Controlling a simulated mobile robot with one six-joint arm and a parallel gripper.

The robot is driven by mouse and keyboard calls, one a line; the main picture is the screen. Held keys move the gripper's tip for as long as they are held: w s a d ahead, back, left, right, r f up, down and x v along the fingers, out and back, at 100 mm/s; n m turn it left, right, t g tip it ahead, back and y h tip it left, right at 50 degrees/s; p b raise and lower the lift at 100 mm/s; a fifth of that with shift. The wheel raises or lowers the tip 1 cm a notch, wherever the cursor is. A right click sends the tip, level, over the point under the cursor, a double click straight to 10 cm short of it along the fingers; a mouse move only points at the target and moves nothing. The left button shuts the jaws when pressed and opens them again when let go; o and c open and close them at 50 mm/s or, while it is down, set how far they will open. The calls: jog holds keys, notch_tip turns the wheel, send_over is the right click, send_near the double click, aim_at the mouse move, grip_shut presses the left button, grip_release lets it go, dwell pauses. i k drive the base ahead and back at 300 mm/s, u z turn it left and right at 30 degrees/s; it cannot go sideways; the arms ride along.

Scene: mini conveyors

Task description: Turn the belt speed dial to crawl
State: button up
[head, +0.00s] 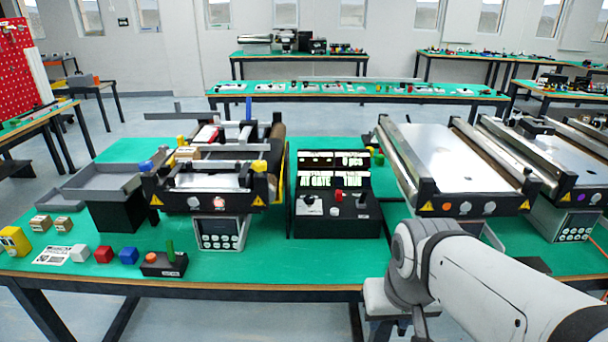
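A black control box (337,226) stands on the green table (215,272) between two mini conveyors. Its upper display (334,181) shows "0 pcs" and "AT GATE", with other text too small to read surely. Several small controls sit on its sloped face, among them a red knob (334,196) and a dark knob or lever (362,200). I cannot tell which control is the belt speed dial, or its setting. My white arm enters at the lower right, in front of the table edge. My gripper is not in view.
The left conveyor (205,182) has a grey keypad unit (219,233) in front. A wide conveyor (450,160) stands right of the box. Coloured blocks, including a blue one (129,255), and a small black box (163,264) lie front left. The table before the control box is clear.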

aim_at(309, 200)
jog(key=i, duration=0.85)
jog(key=z, duration=0.05)
